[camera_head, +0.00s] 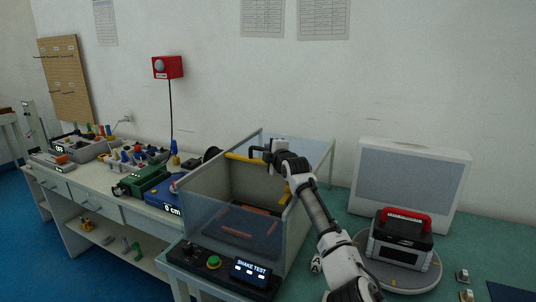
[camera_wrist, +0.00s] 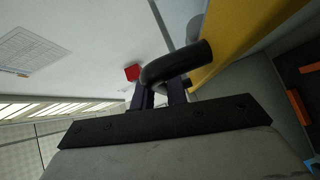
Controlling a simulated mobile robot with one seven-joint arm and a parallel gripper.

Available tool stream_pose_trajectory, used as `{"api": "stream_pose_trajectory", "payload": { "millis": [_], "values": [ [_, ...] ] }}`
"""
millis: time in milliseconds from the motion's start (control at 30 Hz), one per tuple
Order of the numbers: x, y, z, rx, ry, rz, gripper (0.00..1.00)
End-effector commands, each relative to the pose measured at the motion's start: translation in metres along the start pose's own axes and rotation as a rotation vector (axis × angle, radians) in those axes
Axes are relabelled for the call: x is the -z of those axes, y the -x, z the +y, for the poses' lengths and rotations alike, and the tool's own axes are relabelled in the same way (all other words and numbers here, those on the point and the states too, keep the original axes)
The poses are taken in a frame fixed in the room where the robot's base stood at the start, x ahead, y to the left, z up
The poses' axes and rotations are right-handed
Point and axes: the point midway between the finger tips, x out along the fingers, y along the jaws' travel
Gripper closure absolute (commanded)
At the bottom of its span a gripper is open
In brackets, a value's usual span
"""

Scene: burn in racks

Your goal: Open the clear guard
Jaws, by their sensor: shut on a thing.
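The clear guard (camera_head: 222,232) is a see-through box enclosure on the shake test station, with grey side walls. A yellow bar (camera_head: 243,157) runs near its upper edge and shows large in the wrist view (camera_wrist: 238,32). A black curved handle (camera_wrist: 182,62) stands out beside the yellow bar. My gripper (camera_head: 271,150) is at the upper back part of the enclosure, and its dark fingers (camera_wrist: 164,93) are shut on the black handle. My gripper hides part of the handle in the head view. I cannot tell how far the guard is open.
A control panel (camera_head: 222,271) with a green button and a "SHAKE TEST" display is in front of the enclosure. A black device with a red handle (camera_head: 402,222) stands on a round plate at right, before a white panel box (camera_head: 412,175). Several devices crowd the left bench.

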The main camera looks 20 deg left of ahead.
Motion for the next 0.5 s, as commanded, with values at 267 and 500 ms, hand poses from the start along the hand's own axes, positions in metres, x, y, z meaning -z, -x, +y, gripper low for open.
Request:
{"api": "stream_pose_trajectory", "payload": {
  "millis": [267, 500],
  "values": [
    [-0.0051, -0.0051, 0.0007, 0.001, 0.000, -0.001, 1.00],
    [-0.0053, -0.0052, 0.0009, 0.001, 0.000, 0.000, 1.00]
  ]
}}
